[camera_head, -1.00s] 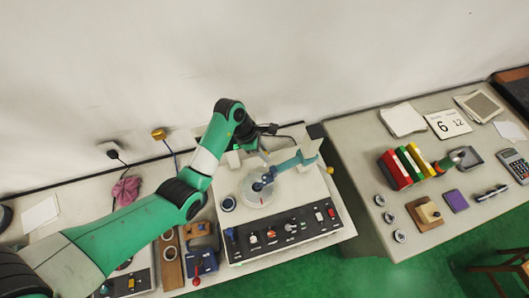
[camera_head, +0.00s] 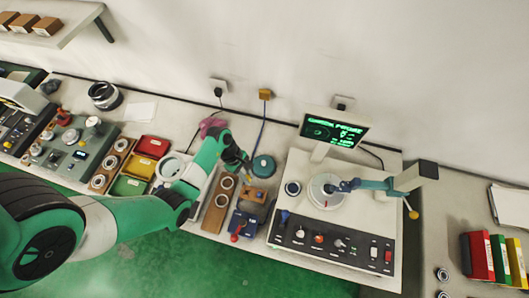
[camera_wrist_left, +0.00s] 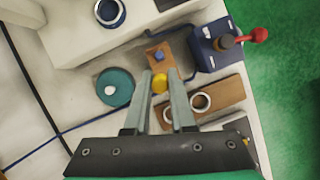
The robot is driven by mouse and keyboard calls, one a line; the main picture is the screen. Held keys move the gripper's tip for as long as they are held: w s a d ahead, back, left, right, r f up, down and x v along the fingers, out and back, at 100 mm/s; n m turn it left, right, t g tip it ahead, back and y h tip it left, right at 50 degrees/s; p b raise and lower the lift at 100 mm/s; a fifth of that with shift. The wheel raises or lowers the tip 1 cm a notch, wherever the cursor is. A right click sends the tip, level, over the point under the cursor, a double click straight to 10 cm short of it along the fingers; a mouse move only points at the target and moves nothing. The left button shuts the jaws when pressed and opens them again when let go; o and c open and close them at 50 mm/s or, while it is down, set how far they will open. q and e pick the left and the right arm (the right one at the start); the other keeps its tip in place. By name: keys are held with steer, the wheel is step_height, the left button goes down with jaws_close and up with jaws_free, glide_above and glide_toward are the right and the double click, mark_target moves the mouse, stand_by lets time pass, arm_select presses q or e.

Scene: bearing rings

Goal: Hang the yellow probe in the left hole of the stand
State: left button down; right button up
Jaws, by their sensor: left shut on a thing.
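My left gripper (camera_head: 243,168) hangs above the bench at the middle of the head view. In the left wrist view its two fingers (camera_wrist_left: 160,84) are shut on the yellow probe (camera_wrist_left: 160,83), whose round yellow top shows between the tips. In the left wrist view the stand (camera_wrist_left: 168,50) is right ahead of the fingertips and carries a small blue piece. The stand's holes are too small or hidden to make out. My right gripper is not in view.
A teal round thing (camera_head: 263,167) stands beside the stand. A blue box with a red-knobbed lever (camera_head: 243,224) is in front of it. A wooden strip with rings (camera_head: 218,206) lies left. The white measuring machine (camera_head: 335,222) stands right, its screen (camera_head: 334,130) lit.

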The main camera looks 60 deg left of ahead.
arm_select(q)
steer(key=shift+s+a+f+n, duration=0.15)
steer(key=shift+s+f+n, duration=0.15)
steer(key=shift+s+f, duration=0.65)
step_height(320, 180, down, 6)
steer(key=b, duration=0.6)
steer(key=shift+r, duration=0.2)
steer(key=shift+f, duration=0.25)
stand_by(0.5)
steer(key=shift+f, duration=0.2)
steer(key=shift+f+b, duration=0.45)
steer(key=shift+f, duration=0.25)
